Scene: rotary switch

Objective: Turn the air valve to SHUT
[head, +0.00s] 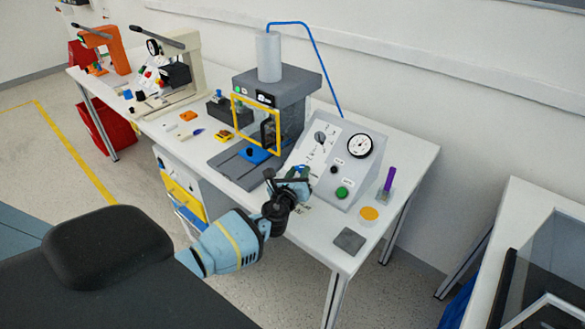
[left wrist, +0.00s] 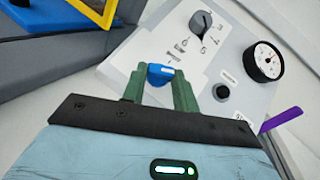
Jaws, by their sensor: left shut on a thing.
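The grey control box (head: 362,178) with a white sloping front stands on the white bench. In the left wrist view, a blue knob (left wrist: 160,73) sits low on its panel (left wrist: 228,58). It appears to be the air valve; its small label is too blurred to read. My left gripper (left wrist: 158,88) has its green fingers on either side of the knob and is shut on it. In the head view my left gripper (head: 292,180) is at the panel's lower left and mostly hides the knob. My right gripper is not in view.
A black rotary knob (left wrist: 201,22) with a scale is higher on the panel, with a gauge (head: 359,145) to its right. A black button (head: 334,170) and a green button (head: 342,192) are near. A press (head: 277,87) stands left; a purple stick (head: 390,179) stands right.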

